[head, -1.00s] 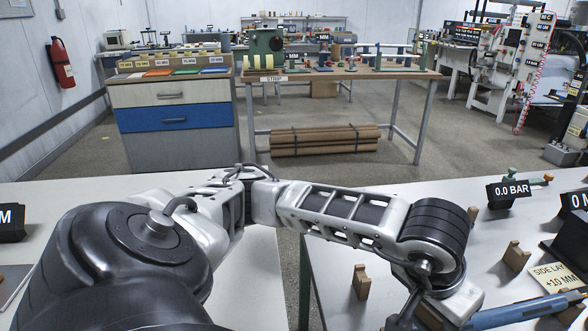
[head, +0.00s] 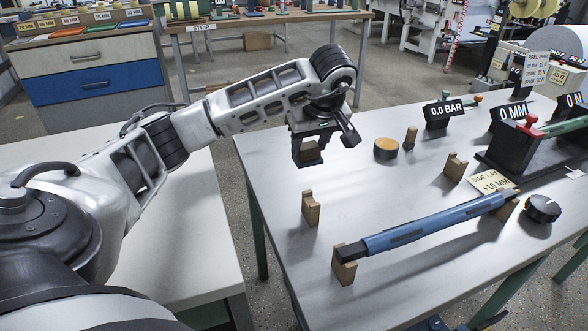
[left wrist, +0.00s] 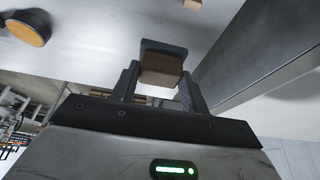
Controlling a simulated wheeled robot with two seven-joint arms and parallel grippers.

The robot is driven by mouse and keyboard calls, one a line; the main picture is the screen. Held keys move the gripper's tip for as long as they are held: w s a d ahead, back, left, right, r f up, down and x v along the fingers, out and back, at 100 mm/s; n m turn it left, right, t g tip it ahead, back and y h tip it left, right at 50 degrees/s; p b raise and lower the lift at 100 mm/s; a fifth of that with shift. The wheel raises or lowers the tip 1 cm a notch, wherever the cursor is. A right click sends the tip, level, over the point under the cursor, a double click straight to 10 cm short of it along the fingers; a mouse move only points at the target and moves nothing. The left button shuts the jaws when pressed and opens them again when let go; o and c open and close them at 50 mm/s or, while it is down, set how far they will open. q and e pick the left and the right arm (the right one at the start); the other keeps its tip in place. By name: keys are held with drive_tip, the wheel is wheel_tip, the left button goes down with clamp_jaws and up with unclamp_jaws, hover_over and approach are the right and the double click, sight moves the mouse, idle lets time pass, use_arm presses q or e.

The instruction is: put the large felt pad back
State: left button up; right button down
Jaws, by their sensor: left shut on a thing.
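My left gripper (head: 312,158) is shut on a brown block with a dark grey slab along one side, which I take to be the large felt pad (head: 309,151). It holds the pad above the near-left part of the right-hand white table. In the left wrist view the pad (left wrist: 161,70) sits between the two fingers (left wrist: 158,88), its brown face toward the camera and the grey slab beyond it. The fingers hide part of it. My right gripper is not clearly visible.
On the white table (head: 365,215) stand small wooden blocks (head: 311,208). A blue bar (head: 430,225) rests across wooden supports. A round orange-topped disc (head: 386,149), a 0.0 BAR display (head: 443,112) and a black knob (head: 543,207) stand nearby. Bare tabletop lies below the gripper.

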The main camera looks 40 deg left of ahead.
use_arm(q)
drive_tip(key=a+f, duration=0.2)
drive_tip(key=f, duration=0.1)
drive_tip(key=w+a+f, duration=0.1)
drive_tip(key=a+f, duration=0.1)
drive_tip(key=a, duration=0.1)
drive_tip(key=shift+w+a+f, duration=0.1)
drive_tip(key=shift+w+f, duration=0.1)
drive_tip(key=shift+f, duration=0.2)
drive_tip(key=shift+a+f+b, duration=0.15)
drive_tip(key=shift+f, duration=0.75)
drive_tip(key=shift+a+f+b, duration=0.1)
drive_tip(key=shift+f+b, duration=0.05)
drive_tip(key=shift+f, duration=0.75)
drive_tip(key=o, duration=1)
drive_tip(key=shift+f, duration=0.15)
drive_tip(key=shift+c, duration=0.2)
drive_tip(key=shift+r, duration=0.3)
drive_tip(key=p+v, duration=0.1)
drive_tip(key=v, duration=1)
drive_tip(key=shift+d+r, duration=0.2)
drive_tip(key=shift+r, duration=0.1)
